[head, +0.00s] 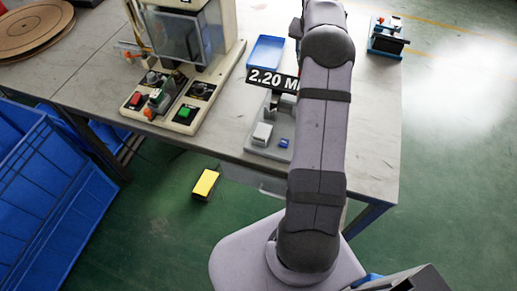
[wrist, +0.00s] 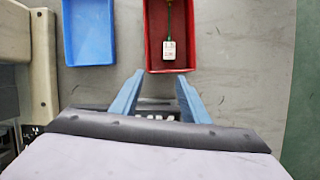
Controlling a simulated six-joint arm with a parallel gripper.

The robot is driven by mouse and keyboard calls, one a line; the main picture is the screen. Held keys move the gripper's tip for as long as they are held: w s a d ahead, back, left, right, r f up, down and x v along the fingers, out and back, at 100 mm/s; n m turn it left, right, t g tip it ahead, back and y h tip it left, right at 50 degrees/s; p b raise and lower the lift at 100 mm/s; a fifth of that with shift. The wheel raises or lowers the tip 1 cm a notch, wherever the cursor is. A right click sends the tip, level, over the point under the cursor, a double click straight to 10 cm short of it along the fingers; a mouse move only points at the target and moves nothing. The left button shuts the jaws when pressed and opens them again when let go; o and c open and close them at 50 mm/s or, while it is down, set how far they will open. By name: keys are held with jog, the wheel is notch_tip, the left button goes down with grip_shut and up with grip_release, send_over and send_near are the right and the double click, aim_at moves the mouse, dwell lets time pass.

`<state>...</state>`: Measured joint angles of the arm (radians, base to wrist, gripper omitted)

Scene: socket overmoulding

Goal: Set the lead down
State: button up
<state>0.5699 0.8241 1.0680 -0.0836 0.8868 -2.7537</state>
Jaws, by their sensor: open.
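The lead (wrist: 168,46), a white socket end with a thin green cable, lies in the red tray (wrist: 150,40) in the wrist view. Its cable runs up toward the tray's far side and out of the picture. My gripper (wrist: 160,76) is open, its two blue fingers apart with nothing between them. The fingertips are just short of the tray's near edge in the picture, below the socket end. In the head view my own arm hides the red tray, the lead and the fingers.
A blue tray (wrist: 89,35) stands left of the red one and also shows in the head view (head: 265,52). A moulding machine (head: 184,108) with buttons stands on the table's left. A grey fixture (head: 263,134) is at the front edge. Bare table (wrist: 235,70) lies right of the red tray.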

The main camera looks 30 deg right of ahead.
jog(key=s+a+m+y, duration=0.1)
jog(key=s+a+m, duration=0.25)
jog(key=a, duration=0.45)
jog(key=s+a+m+g, duration=0.1)
jog(key=s+a+m, duration=0.2)
jog(key=a+m, duration=0.3)
jog(key=s+a+m+y, duration=0.1)
jog(key=s+a+m, duration=0.3)
jog(key=a, duration=0.5)
jog(key=s+a+f+m+g, duration=0.1)
jog(key=s+a+m, duration=0.5)
jog(key=s, duration=0.4)
jog(key=s+a+f+m+g, duration=0.1)
jog(key=s+a+f+m, duration=0.1)
jog(key=s+a+m, duration=0.4)
jog(key=s, duration=0.3)
jog(key=shift+s+a+f+y, duration=0.2)
jog(key=shift+s+f+y, duration=0.1)
jog(key=shift+s+y, duration=0.1)
jog(key=shift+w, duration=0.1)
notch_tip(320, 180, up, 5)
jog(key=p, duration=0.5)
jog(key=shift+r, duration=0.2)
